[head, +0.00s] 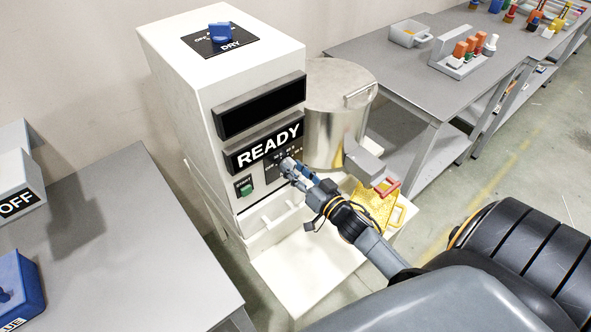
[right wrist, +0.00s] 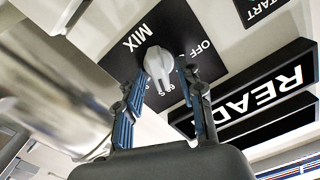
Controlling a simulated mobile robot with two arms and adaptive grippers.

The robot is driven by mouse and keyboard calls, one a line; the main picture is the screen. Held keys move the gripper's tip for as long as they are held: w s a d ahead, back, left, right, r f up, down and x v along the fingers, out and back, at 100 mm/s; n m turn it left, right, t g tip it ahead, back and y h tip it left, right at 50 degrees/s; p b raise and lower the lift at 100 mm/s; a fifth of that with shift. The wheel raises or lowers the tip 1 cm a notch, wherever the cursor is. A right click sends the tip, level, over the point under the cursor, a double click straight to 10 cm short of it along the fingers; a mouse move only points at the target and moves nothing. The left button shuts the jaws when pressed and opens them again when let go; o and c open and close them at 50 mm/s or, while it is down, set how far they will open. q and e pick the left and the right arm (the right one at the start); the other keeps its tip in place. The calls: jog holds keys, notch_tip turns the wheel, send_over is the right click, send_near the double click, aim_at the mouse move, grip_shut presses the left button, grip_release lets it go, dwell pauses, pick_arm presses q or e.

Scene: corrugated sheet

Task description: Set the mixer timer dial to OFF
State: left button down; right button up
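The white mixer machine (head: 185,85) stands in the middle of the head view, with a READY display (head: 264,146). In the right wrist view the timer dial (right wrist: 158,64) is a light grey knob on a black panel (right wrist: 190,50) marked MIX and OFF. Its narrow end points down in the picture, near a seconds mark and away from OFF. My right gripper (right wrist: 161,76) is open, with one blue-padded finger on each side of the dial; whether they touch it I cannot tell. My left gripper is not in view.
A green START button (head: 246,190) sits left of the dial panel. A steel pot (head: 330,110) stands right of it. A blue knob (head: 220,33) is on the machine's top. Yellow material (head: 376,205) lies below the pot. Grey tables stand left and right.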

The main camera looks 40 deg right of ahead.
jog(key=shift+c, duration=0.4)
grip_shut()
jog(key=n, duration=0.6)
jog(key=shift+a+n+p, duration=0.15)
jog(key=shift+n+p, duration=0.15)
jog(key=n+b, duration=0.1)
jog(key=n, duration=1)
jog(key=shift+a+f+b, duration=0.15)
jog(key=shift+a+b, duration=0.05)
jog(key=shift+b, duration=0.2)
jog(key=shift+n, duration=0.3)
